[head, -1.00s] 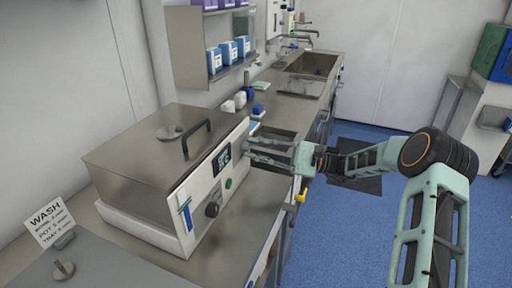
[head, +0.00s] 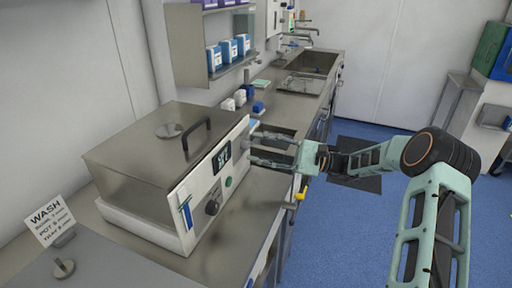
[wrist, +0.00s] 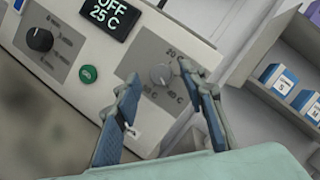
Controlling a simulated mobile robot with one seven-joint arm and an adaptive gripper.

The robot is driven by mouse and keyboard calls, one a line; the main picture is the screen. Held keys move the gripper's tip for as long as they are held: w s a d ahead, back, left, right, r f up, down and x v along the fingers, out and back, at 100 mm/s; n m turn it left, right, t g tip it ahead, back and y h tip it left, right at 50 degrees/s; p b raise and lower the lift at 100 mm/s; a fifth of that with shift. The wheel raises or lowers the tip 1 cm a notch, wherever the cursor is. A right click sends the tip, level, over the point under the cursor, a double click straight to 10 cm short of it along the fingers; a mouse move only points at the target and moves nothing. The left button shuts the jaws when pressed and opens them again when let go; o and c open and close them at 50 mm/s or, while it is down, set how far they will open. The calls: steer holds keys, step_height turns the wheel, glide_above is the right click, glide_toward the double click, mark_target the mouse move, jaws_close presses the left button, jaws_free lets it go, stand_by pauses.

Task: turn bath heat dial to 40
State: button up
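The bath (head: 125,165) is a steel-lidded box with a white front panel on the counter at left. In the wrist view its display (wrist: 106,14) reads OFF and 25 C. The heat dial (wrist: 160,76) is a small grey knob with temperature marks around it, 20 C at the top. My gripper (wrist: 158,72) is open, its two blue-padded fingers apart with the dial seen between their tips; I cannot tell whether they touch it. In the head view my gripper (head: 252,148) is at the panel's far end and the dial cannot be made out.
A black knob (wrist: 40,39) and a green button (wrist: 88,73) are on the same panel. A WASH sign (head: 48,220) stands at near left. Blue-white boxes (head: 214,60) sit on the wall shelf. The floor right of the counter is clear around my arm.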

steer(key=v, duration=1.1)
